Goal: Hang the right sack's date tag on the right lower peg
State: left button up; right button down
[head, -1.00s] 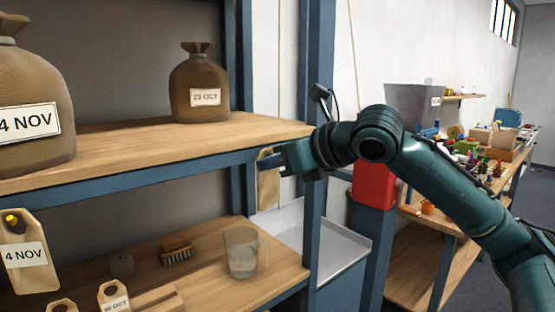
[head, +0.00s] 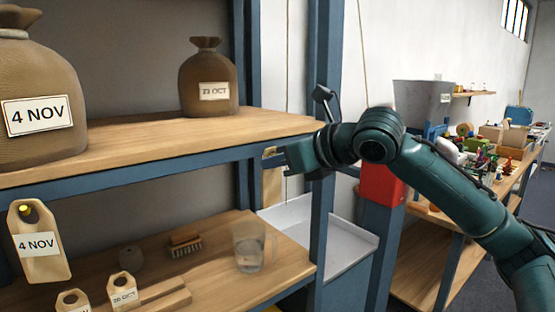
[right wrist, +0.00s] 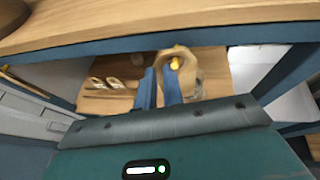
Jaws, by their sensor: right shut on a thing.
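The right sack (head: 208,85) stands on the upper shelf with a label that appears to read 23 OCT. My right gripper (head: 284,160) is at the shelf's front edge near its right end, shut on a pale wooden date tag (head: 271,185). In the right wrist view, the tag (right wrist: 187,56) is upright at the fingers (right wrist: 160,85), just under the shelf edge. The yellow right lower peg (right wrist: 175,63) shows in the tag's hole. I cannot tell how deep it sits. My left gripper is not in view.
The left sack (head: 38,100) reads 4 NOV, and a matching tag (head: 40,262) hangs on the left yellow peg. A blue post (head: 325,215) stands close beside my right arm.

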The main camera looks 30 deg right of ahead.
jog(key=shift+w+d+f, duration=0.1)
jog(key=shift+d+f, duration=0.05)
jog(key=shift+d, duration=0.05)
jog(key=c, duration=1.6)
grip_release()
jog(key=shift+o, duration=0.7)
jog(key=shift+a, duration=0.1)
jog(key=c, duration=0.3)
jog(key=shift+c, duration=0.2)
